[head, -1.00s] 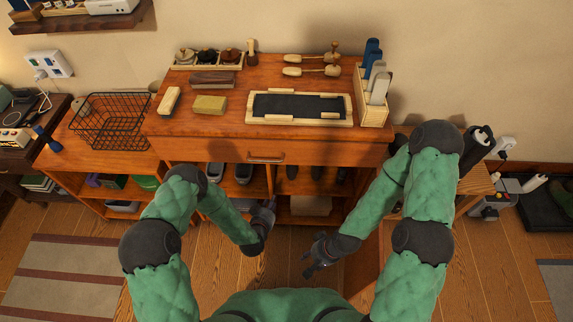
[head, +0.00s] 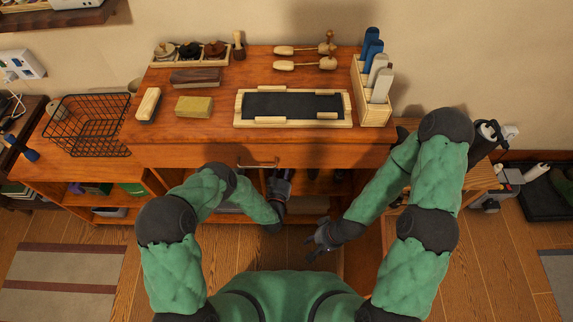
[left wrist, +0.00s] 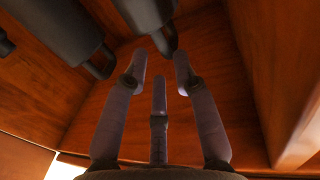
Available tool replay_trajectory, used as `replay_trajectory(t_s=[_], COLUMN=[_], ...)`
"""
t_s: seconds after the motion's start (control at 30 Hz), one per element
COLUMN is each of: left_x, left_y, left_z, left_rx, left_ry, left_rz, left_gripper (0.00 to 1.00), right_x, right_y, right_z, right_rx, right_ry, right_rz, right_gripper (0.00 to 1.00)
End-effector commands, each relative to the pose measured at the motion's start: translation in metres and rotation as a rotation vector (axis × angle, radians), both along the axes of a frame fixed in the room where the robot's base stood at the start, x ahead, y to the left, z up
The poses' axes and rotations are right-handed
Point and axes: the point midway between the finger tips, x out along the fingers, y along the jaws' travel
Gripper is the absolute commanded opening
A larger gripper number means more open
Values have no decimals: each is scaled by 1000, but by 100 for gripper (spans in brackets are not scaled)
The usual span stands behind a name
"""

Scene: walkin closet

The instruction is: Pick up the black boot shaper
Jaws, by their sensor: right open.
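Black boot shapers stand in the cabinet's lower compartment; in the head view two dark ones (head: 313,174) (head: 339,175) show faintly under the drawer. In the left wrist view, black rounded shapers (left wrist: 60,34) (left wrist: 148,12) show at the top, with part of another at the left edge. My left gripper (head: 280,184) reaches into the compartment's front. In the wrist view its fingers (left wrist: 159,72) are spread and empty, just below the nearest shaper; whether they touch it I cannot tell. My right gripper (head: 312,240) is open and empty in front of the cabinet.
The wooden cabinet top (head: 210,138) bears brushes, a black-mat tray (head: 240,108) and a wooden holder (head: 373,112). A drawer handle (head: 258,163) is above my left gripper. A wire basket (head: 90,130) stands left. Cabinet walls (left wrist: 215,60) close around the left fingers.

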Motion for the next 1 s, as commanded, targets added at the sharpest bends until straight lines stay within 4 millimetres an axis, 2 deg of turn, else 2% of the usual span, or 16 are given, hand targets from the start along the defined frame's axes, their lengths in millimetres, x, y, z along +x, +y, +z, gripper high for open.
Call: replay_trajectory(t_s=[0.17, 0.43, 0.77, 0.87, 1.0], left_x=[13, 47, 53, 53, 53], left_y=[-2, -9, -10, -10, -10], left_z=[1, 2, 4, 4, 4], left_rx=[-1, -1, -1, -1, -1], left_ry=[-3, 0, 1, 1, 1], left_rz=[0, 0, 0, 0, 0], left_gripper=[28, 28, 28, 0, 0], right_x=[0, 0, 0, 0, 0], right_y=[0, 0, 0, 0, 0], right_z=[-8, -25, -25, -25, -25], right_rx=[0, 0, 0, 0, 0], right_ry=[0, 0, 0, 0, 0], right_rz=[0, 0, 0, 0, 0], right_gripper=[45, 45, 45, 45, 45])
